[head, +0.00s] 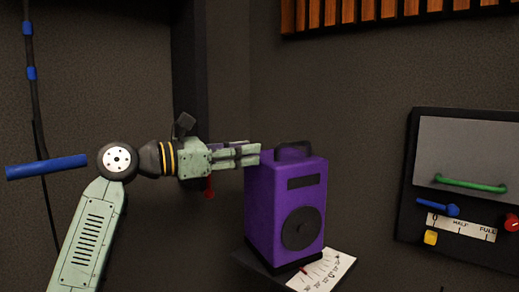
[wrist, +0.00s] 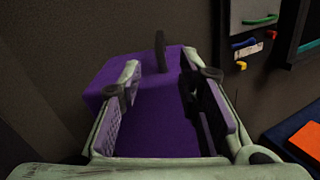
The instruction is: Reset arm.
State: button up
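My gripper (head: 250,154) points right, its fingertips by the upper left side of a purple box (head: 270,205). In the wrist view my gripper (wrist: 167,75) has its two fingers spread apart with nothing clasped between them. The purple box (wrist: 150,120) fills the space beyond and between the fingers, its dark top handle upright. I cannot tell whether the fingertips touch the box. No trackball can be made out.
A wall panel (head: 468,160) at right holds a green handle (head: 470,185), a blue lever (head: 438,205), a yellow knob (head: 430,238) and a red knob (head: 511,222). An orange block (wrist: 306,139) shows at the wrist view's lower right.

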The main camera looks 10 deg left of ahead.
jog(key=shift+s+a, duration=0.2)
